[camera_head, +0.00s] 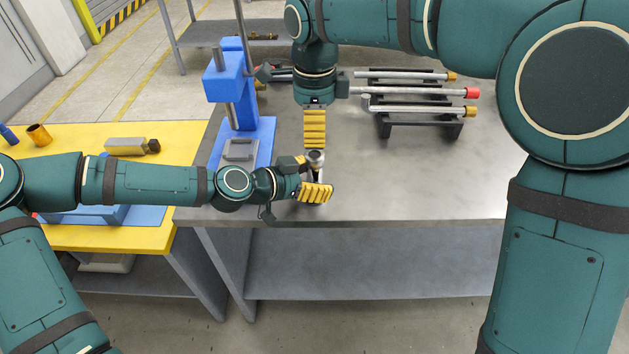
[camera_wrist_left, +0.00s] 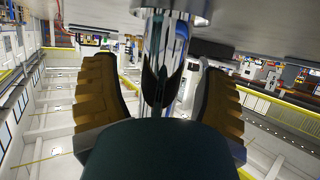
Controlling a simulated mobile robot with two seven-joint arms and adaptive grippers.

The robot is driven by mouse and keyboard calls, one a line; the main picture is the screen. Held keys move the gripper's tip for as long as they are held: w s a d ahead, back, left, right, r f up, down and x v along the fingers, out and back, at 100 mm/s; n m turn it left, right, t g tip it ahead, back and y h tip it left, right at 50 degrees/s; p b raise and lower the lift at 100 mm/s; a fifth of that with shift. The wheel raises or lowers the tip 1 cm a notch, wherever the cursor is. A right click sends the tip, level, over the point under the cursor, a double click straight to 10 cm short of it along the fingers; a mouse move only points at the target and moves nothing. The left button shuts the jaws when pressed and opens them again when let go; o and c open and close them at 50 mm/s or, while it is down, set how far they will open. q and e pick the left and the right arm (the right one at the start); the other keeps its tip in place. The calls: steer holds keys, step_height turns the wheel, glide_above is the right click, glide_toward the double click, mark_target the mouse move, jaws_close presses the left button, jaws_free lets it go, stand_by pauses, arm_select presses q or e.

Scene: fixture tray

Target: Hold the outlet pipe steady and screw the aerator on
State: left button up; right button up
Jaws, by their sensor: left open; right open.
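The chrome outlet pipe (camera_head: 316,167) stands upright near the front edge of the grey table. It also shows in the left wrist view (camera_wrist_left: 166,50), where a wider chrome collar (camera_wrist_left: 186,8) is at the top of the picture. My left gripper (camera_head: 308,178) is open with its yellow-padded fingers on either side of the pipe. I cannot tell whether the pads touch it. My right gripper (camera_head: 315,142) is open, pointing down just behind the pipe's top. A round metal rim shows at the pipe's top; I cannot tell whether it is the aerator.
A blue press-like stand (camera_head: 240,120) is left of the grippers on the grey table (camera_head: 420,185). A black rack (camera_head: 425,128) with several rods is at the back right. A yellow table (camera_head: 80,140) adjoins on the left. The table's right front is clear.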

arm_select(q)
jaws_close()
stand_by(0.3)
